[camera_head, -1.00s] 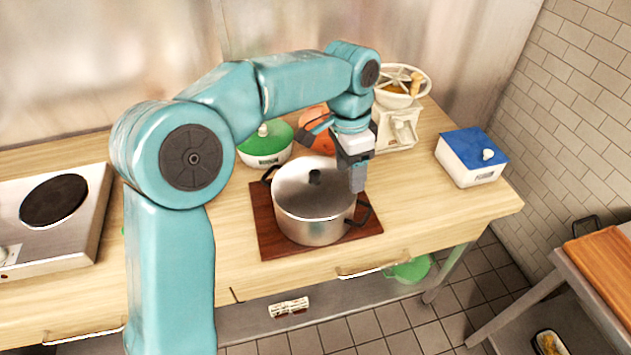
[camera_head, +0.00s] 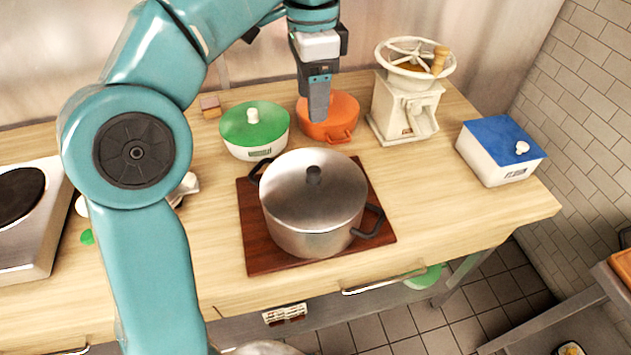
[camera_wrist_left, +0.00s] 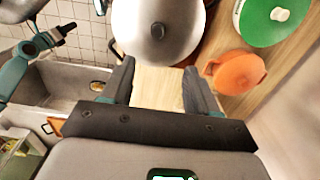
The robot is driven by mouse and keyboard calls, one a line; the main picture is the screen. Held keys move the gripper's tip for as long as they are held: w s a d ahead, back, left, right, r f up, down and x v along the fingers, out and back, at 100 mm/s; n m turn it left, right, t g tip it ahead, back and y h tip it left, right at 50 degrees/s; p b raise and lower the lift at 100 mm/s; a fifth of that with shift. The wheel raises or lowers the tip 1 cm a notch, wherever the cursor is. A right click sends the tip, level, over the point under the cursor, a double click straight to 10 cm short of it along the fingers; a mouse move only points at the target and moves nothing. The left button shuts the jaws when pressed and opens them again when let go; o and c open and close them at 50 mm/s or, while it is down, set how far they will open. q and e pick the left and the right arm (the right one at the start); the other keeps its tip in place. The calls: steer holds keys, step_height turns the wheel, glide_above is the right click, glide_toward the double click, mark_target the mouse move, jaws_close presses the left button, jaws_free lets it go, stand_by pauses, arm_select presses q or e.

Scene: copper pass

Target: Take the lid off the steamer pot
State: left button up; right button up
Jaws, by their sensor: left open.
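The steel steamer pot (camera_head: 312,238) stands on a dark red-brown board on the wooden counter, with a black handle at each side. Its domed steel lid (camera_head: 335,180) sits on top, with a dark knob (camera_head: 314,175) in the middle. The lid also shows at the top of the left wrist view (camera_wrist_left: 180,45). My left gripper (camera_head: 319,115) points down, open and empty, behind the pot in the picture and in front of the orange pot. Its two fingers are spread in the left wrist view (camera_wrist_left: 161,78), apart from the lid. My right gripper (camera_wrist_left: 62,33) shows small there; its jaws are unclear.
A white pot with a green lid (camera_head: 255,122) and an orange pot (camera_head: 335,125) stand behind the steamer pot. A white grinder (camera_head: 405,105) and a blue-lidded box (camera_head: 495,160) are to the right, a hot plate (camera_head: 40,240) to the left. The counter right of the board is clear.

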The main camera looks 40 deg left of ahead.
arm_select(q)
step_height(320, 180, down, 2)
steer(key=b, duration=0.3)
glide_above(313, 170)
steer(key=f, duration=0.6)
steer(key=w+f, duration=0.1)
steer(key=f, duration=0.1)
steer(key=shift+a+f, duration=0.4)
steer(key=shift+s+d+f, duration=0.1)
steer(key=shift+s+f, duration=0.05)
steer(key=shift+f, duration=0.15)
steer(key=shift+s+d+f, duration=0.1)
steer(key=shift+s+d, duration=0.1)
steer(key=shift+s, duration=0.05)
steer(key=f, duration=0.5)
steer(key=shift+w, duration=0.2)
steer(key=shift+s+d, duration=0.1)
steer(key=shift+s+r, duration=0.1)
steer(key=shift+s, duration=0.1)
steer(key=shift+w, duration=0.2)
steer(key=c, duration=0.9)
jaws_close()
steer(key=shift+s, duration=0.15)
arm_select(e)
steer(key=x, duration=0.3)
steer(key=shift+d+f, duration=0.25)
steer(key=shift+d, duration=0.05)
